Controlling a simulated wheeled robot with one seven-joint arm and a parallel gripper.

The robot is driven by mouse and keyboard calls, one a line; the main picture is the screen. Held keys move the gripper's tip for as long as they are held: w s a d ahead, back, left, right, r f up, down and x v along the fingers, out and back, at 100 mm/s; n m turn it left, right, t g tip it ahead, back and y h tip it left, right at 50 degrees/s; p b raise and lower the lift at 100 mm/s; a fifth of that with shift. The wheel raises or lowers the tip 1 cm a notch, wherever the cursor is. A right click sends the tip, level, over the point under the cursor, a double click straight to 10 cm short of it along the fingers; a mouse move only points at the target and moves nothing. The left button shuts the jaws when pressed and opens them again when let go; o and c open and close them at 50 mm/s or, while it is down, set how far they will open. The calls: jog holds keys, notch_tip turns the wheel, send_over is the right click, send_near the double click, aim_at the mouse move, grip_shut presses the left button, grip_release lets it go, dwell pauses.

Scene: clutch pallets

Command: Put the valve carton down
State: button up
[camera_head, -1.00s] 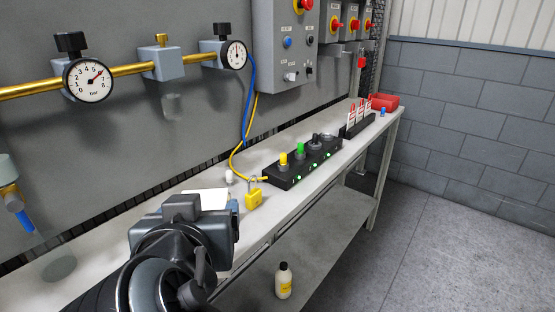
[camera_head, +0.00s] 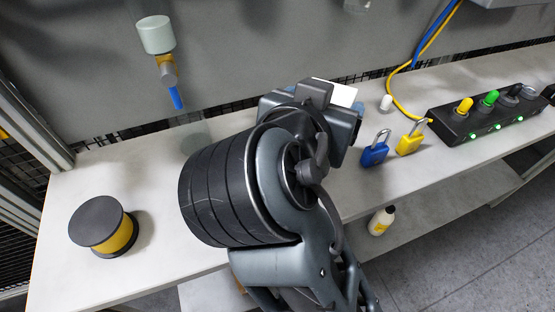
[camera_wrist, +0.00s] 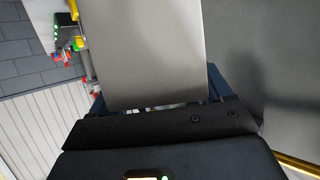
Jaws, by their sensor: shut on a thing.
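The valve carton shows in the wrist view as a plain pale grey block (camera_wrist: 150,50) filling the upper middle. My gripper (camera_wrist: 153,88) is shut on it, with dark blue fingers at its two sides. In the head view, a white corner of the carton (camera_head: 341,94) sticks out beyond my gripper (camera_head: 325,98), over the back part of the bench (camera_head: 395,190). My wrist and arm hide most of the carton there. I cannot tell whether its underside touches the bench.
A black-and-yellow spool-like thing (camera_head: 115,235) stands at the bench's left end. A blue padlock (camera_head: 375,152), a yellow padlock (camera_head: 410,140) and a black button box (camera_head: 485,118) are to the right. A capped valve (camera_head: 157,40) hangs on the wall. Bare bench lies left of my arm.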

jog(key=shift+s+a+f+p, duration=0.2)
jog(key=shift+s+a+f, duration=0.4)
jog(key=shift+a+f, duration=0.8)
jog(key=shift+s+a+f+p, duration=0.25)
jog(key=shift+s+a+f, duration=0.4)
jog(key=shift+a+f, duration=0.75)
jog(key=shift+s+a+f+p, duration=0.2)
jog(key=shift+s+a+f, duration=0.4)
jog(key=shift+a+f, duration=0.8)
jog(key=shift+d+f, duration=0.35)
jog(key=shift+f, duration=0.05)
jog(key=o, duration=1.2)
jog(key=b+v, duration=0.1)
jog(key=v, duration=1.1)
